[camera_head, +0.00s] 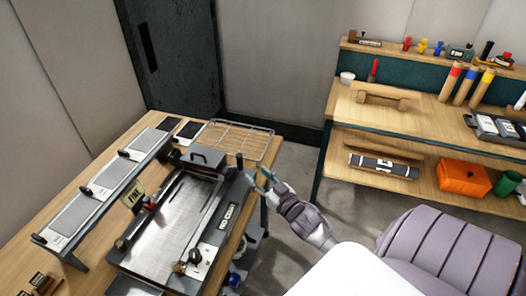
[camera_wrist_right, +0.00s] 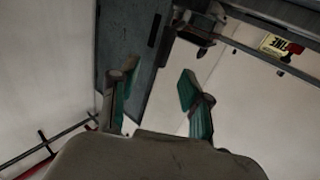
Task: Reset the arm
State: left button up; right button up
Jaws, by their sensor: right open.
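My right gripper (camera_head: 262,180) is beside the right edge of the metal-topped machine (camera_head: 175,225) on the left table. Its teal-padded fingers are apart with nothing between them. In the right wrist view the same gripper (camera_wrist_right: 155,100) is open and empty, with a dark panel and pale wall beyond it. My right arm reaches from the lower right of the head view up to that machine. My left gripper is in neither view.
The wooden table (camera_head: 105,160) on the left also holds a wire rack (camera_head: 238,140) and a raised rail of grey plates (camera_head: 105,180). A wooden shelf unit (camera_head: 425,125) with rolls and an orange box (camera_head: 463,177) stands right. Grey floor (camera_head: 293,165) lies between them.

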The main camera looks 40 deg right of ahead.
jog(key=shift+s, duration=1)
jog(key=s+a+f+g, duration=0.2)
jog(key=s+f+g, duration=0.15)
jog(key=f, duration=0.65)
jog(key=s+a+f+g, duration=0.2)
jog(key=s+f, duration=0.2)
jog(key=f, duration=0.6)
jog(key=s+a+f+g, duration=0.15)
jog(key=s+f, duration=0.25)
jog(key=f, duration=0.6)
jog(key=s+a+f+n+g, duration=0.1)
jog(key=s+a+f+g, duration=0.2)
jog(key=s+f, duration=0.3)
jog(key=s+a+f+n+g+b, duration=0.1)
jog(key=s+a+f+g, duration=0.2)
jog(key=s, duration=1)
jog(key=s+a+f+n+g+y, duration=0.1)
jog(key=s+a+f+g, duration=0.3)
jog(key=s+f, duration=0.5)
jog(key=shift+s+b, duration=0.35)
jog(key=shift+s, duration=0.35)
